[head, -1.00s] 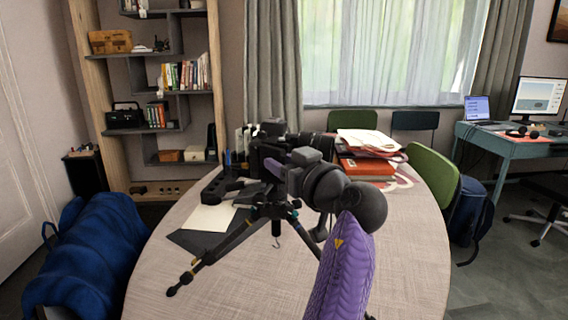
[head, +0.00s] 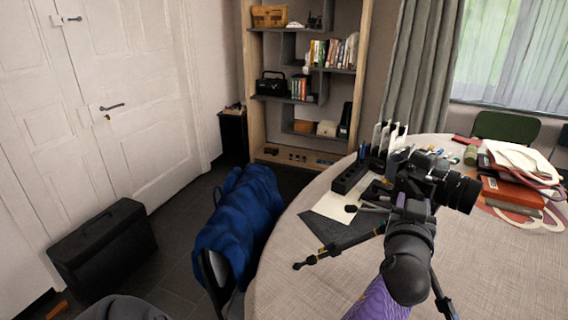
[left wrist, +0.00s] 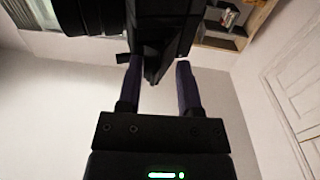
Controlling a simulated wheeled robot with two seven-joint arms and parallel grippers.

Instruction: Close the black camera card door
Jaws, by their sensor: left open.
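The black camera (head: 438,180) stands on its tripod (head: 330,252) on the round table (head: 290,285). Its lens points right. My left gripper (head: 412,200) is right beside the camera's near side, at the end of my purple arm. In the left wrist view, the gripper's two purple fingers (left wrist: 160,75) are spread apart, and the dark camera body (left wrist: 160,30) is just beyond and partly between them. I cannot tell whether they touch it. The card door cannot be made out clearly against the black body. My right gripper is not in view.
Papers and red books (head: 515,190) lie at the table's right, and a black organizer (head: 350,178) is behind the tripod. A chair with a blue jacket (head: 240,220) stands at the table's left edge. A black case (head: 105,250) is on the floor by the door.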

